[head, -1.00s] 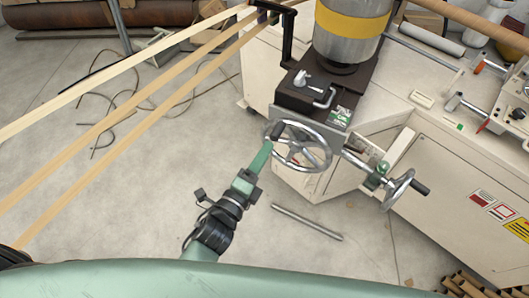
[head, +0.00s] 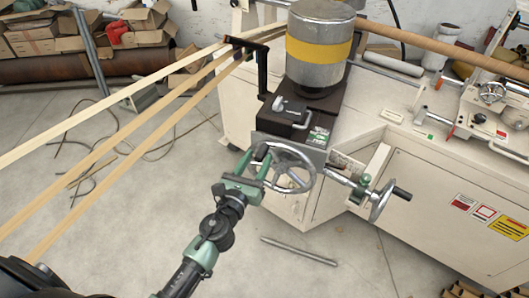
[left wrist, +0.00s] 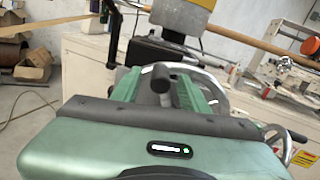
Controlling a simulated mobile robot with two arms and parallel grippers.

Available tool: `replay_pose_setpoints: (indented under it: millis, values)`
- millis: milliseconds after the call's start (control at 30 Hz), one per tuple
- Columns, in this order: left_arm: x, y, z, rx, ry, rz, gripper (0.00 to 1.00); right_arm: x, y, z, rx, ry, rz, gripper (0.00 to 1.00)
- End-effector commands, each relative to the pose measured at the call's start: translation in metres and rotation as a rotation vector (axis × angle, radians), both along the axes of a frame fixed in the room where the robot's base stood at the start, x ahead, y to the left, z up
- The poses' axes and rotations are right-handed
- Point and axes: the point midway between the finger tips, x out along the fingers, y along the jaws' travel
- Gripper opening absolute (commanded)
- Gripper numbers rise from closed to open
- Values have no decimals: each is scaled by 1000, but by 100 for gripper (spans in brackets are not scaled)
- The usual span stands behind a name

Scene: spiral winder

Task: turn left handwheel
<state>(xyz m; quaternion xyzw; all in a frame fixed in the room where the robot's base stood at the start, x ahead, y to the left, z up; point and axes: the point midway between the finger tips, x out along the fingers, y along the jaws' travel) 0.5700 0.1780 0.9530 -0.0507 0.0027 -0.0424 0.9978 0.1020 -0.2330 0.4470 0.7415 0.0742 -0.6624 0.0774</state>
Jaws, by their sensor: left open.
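The left handwheel (head: 311,170) is a silver spoked wheel on the front of the dark machine block. Its black crank handle (head: 262,151) is at the wheel's upper left. My left gripper (head: 257,163) is open, its green fingers reaching the handle. In the left wrist view the handle (left wrist: 162,78) stands between the two spread fingers (left wrist: 160,90), and the wheel rim (left wrist: 216,90) shows behind the right finger. I cannot tell whether a finger touches the handle. My right gripper is not in view.
A second handwheel (head: 382,201) with a black handle sits close on the right, on a shaft. A drum with a yellow band (head: 318,48) stands above the block. Tan strips (head: 110,145) run across the left. A metal rod (head: 298,251) lies on the floor.

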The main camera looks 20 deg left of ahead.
Motion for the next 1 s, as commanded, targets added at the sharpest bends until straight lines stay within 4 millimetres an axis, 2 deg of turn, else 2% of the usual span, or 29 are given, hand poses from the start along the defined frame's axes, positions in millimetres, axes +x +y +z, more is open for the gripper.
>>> replay_pose_setpoints:
  millis: [100, 200, 400, 567, 700, 733, 1000]
  values:
    - [18, -2, 1, -2, -1, 1, 44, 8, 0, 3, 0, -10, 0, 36]
    - [27, -2, 1, -3, 0, 0, 44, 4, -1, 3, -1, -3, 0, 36]
    - [33, -3, 0, -3, 1, -1, 44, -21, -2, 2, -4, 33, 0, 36]
    - [33, -3, -1, -3, 1, -1, 44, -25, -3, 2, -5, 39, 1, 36]
    - [33, -3, -1, -4, 1, -1, 5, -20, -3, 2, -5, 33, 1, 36]
    - [33, -3, -1, -4, 1, -1, 0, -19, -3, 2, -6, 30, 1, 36]
    - [33, -3, -1, -4, 2, -1, 0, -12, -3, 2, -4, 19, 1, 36]
